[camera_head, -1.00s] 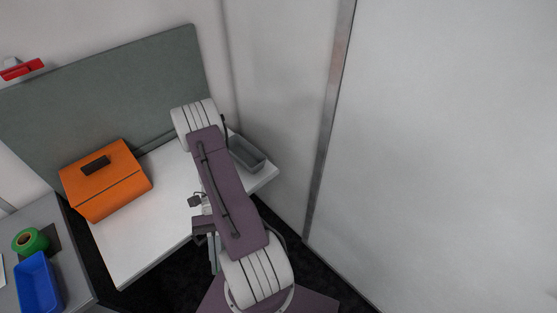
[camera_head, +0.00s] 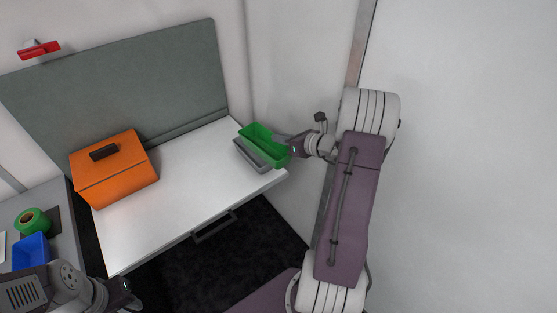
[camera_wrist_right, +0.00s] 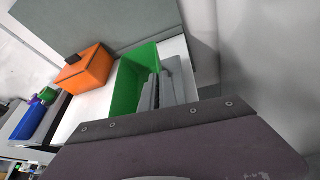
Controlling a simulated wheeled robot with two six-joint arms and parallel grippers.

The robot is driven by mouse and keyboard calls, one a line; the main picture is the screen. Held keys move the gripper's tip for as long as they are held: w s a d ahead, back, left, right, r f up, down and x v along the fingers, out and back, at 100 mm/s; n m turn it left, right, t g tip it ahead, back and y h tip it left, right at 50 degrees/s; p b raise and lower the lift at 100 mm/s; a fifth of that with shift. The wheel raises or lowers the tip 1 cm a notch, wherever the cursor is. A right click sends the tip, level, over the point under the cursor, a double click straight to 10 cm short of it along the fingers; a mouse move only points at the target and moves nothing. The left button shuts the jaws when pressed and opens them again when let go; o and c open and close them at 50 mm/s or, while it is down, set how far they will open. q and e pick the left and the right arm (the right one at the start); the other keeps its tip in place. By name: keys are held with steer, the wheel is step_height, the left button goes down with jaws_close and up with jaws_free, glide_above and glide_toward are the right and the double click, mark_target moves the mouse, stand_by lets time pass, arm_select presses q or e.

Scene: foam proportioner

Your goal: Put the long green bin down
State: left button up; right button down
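The long green bin (camera_head: 264,146) is at the right end of the white table, over or just behind a grey bin; I cannot tell whether it touches anything below. My right gripper (camera_head: 284,141) reaches it from the right and appears shut on its near wall. In the right wrist view the green bin (camera_wrist_right: 127,88) lies against the fingers (camera_wrist_right: 154,92), which partly hide it. My left gripper (camera_head: 130,292) is low at the left in the head view, empty-looking and away from the bin; its fingers are not clear.
The grey bin (camera_head: 252,157) sits at the table's right end. An orange case (camera_head: 115,175) stands at the left on the white table (camera_head: 190,190), whose middle is clear. A blue bin (camera_head: 30,251) and a green roll (camera_head: 32,221) are on the left counter. A wall closes off the right.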

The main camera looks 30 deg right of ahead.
mark_target(264, 134)
steer(key=shift+m+h, duration=0.7)
steer(key=x, duration=0.4)
steer(key=d+x, duration=0.1)
steer(key=x, duration=0.3)
steer(key=f+x, duration=0.1)
steer(key=x, duration=0.3)
steer(key=shift+d+f, duration=0.15)
steer(key=shift+d, duration=0.25)
steer(key=shift+f+p, duration=0.4)
steer(key=shift+f, duration=1.65)
steer(key=shift+f+b, duration=0.3)
steer(key=shift+b, duration=0.15)
steer(key=c, duration=1.6)
jaws_free()
steer(key=shift+s, duration=0.15)
steer(key=shift+c, duration=0.2)
